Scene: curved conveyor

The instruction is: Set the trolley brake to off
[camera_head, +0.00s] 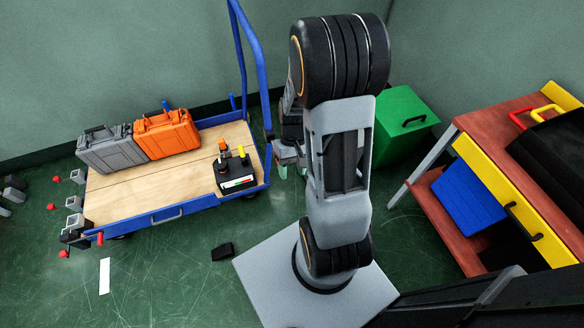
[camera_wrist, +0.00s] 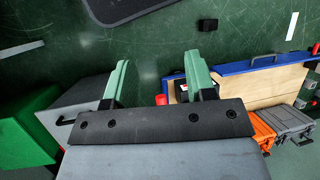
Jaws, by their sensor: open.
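The trolley (camera_head: 110,193) has a wooden deck in a blue frame. A small red lever-like part (camera_head: 99,238) shows at its near left corner; I cannot read its brake position. It also shows in the wrist view (camera_wrist: 315,49) at the right edge. My gripper (camera_head: 288,158) is by the trolley's right end, partly hidden by my arm. In the wrist view my gripper (camera_wrist: 157,62) is open, with nothing between its fingers. Another red part (camera_wrist: 161,99) shows beside one finger; I cannot tell what it is.
A grey case (camera_head: 112,150), an orange case (camera_head: 166,135) and a black tool tray (camera_head: 237,186) sit on the deck. A green box (camera_head: 402,125) and red-yellow workbench (camera_head: 500,130) stand right. A black object (camera_head: 222,251) lies on open floor before the trolley.

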